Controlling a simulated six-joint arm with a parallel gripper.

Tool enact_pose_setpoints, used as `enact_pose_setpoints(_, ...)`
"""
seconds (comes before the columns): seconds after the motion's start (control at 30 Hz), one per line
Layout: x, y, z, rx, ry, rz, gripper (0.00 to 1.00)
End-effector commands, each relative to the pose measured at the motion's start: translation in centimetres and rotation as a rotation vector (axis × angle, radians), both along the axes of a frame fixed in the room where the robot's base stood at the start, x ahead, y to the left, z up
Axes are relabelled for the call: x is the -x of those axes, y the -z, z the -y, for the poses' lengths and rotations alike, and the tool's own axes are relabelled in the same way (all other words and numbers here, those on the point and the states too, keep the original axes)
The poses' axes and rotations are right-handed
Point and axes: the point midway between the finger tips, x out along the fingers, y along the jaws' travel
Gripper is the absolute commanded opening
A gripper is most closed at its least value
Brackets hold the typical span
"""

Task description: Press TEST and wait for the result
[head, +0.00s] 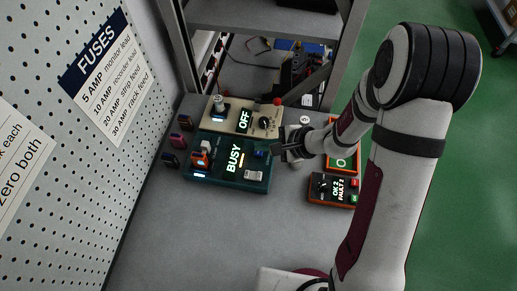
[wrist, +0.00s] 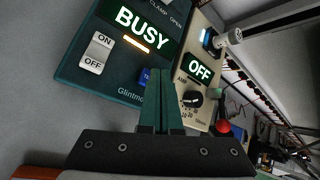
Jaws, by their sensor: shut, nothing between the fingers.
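The teal tester box (head: 229,181) stands on the grey bench in the head view, its display (head: 235,158) reading BUSY. In the wrist view the BUSY display (wrist: 138,19) has an orange bar lit under it. A blue button (wrist: 146,77), its lettering mostly hidden by my fingers, sits below the display; it also shows in the head view (head: 259,154). My gripper (head: 279,151) is shut and empty, its fingertips at the button side of the teal box. I cannot tell whether the tips touch the button. An ON/OFF rocker switch (wrist: 97,52) is on the same box.
An orange-edged box (head: 334,188) reads OK 2, FAULT. Small coloured fuses (head: 179,139) stand left by the pegboard (head: 60,150). The front bench is clear.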

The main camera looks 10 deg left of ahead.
Motion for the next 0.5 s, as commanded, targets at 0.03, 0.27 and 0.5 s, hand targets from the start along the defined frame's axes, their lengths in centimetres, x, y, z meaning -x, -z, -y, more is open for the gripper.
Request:
enact_pose_setpoints(0.03, 0.0, -0.4, 0.0, 0.0, 0.001, 0.002, 0.0)
enact_pose_setpoints(0.27, 0.0, -0.8, 0.0, 0.0, 0.001, -0.001, 0.0)
enact_pose_setpoints(0.5, 0.0, -1.6, 0.0, -0.001, 0.0, 0.003, 0.0)
